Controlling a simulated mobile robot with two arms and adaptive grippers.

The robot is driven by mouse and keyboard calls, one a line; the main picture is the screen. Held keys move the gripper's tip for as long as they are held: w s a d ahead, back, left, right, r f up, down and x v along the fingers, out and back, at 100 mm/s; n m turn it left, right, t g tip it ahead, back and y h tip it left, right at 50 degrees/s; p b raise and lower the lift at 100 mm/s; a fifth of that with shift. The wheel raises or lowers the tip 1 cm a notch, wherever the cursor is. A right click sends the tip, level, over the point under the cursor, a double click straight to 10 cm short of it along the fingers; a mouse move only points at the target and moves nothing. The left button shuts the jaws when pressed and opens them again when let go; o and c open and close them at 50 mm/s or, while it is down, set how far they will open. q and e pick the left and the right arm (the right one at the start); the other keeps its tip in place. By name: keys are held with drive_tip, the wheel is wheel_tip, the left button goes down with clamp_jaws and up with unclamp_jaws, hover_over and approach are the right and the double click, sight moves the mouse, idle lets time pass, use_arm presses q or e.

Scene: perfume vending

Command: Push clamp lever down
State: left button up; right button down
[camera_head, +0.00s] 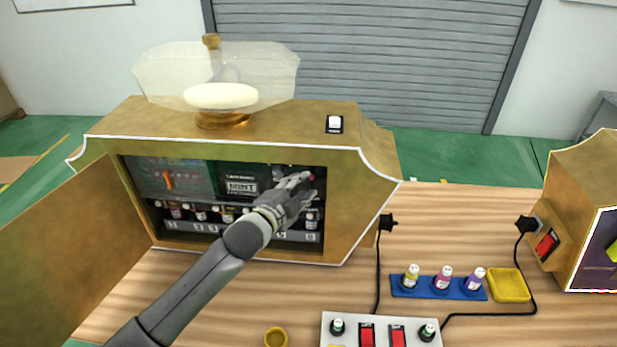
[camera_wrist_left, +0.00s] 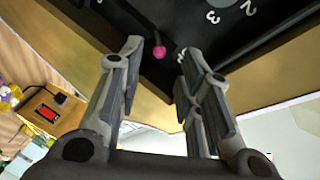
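A small pink ball knob (camera_wrist_left: 159,52), which looks like the end of the clamp lever, shows against the dark panel inside the cabinet in the left wrist view. It also shows as a small pink spot in the head view (camera_head: 311,177), by my fingertips. The rest of the lever is hard to make out. My left gripper (camera_head: 302,187) reaches into the upper right of the cabinet opening. In the left wrist view my left gripper (camera_wrist_left: 158,62) is open, with its fingers apart on either side of the knob in the picture. I cannot tell whether it touches. My right gripper is out of view.
The gold cabinet (camera_head: 347,220) has its door (camera_head: 60,250) swung open at left. Small numbered bottles (camera_head: 200,213) line its lower shelf. A switch box (camera_head: 380,333), a blue bottle holder (camera_head: 438,289), a yellow tray (camera_head: 509,285) and cables lie on the wooden table at right.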

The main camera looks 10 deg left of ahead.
sight(311, 178)
use_arm(q)
drive_tip(key=shift+p+x, duration=0.35)
drive_tip(key=shift+x, duration=1.85)
clamp_jaws()
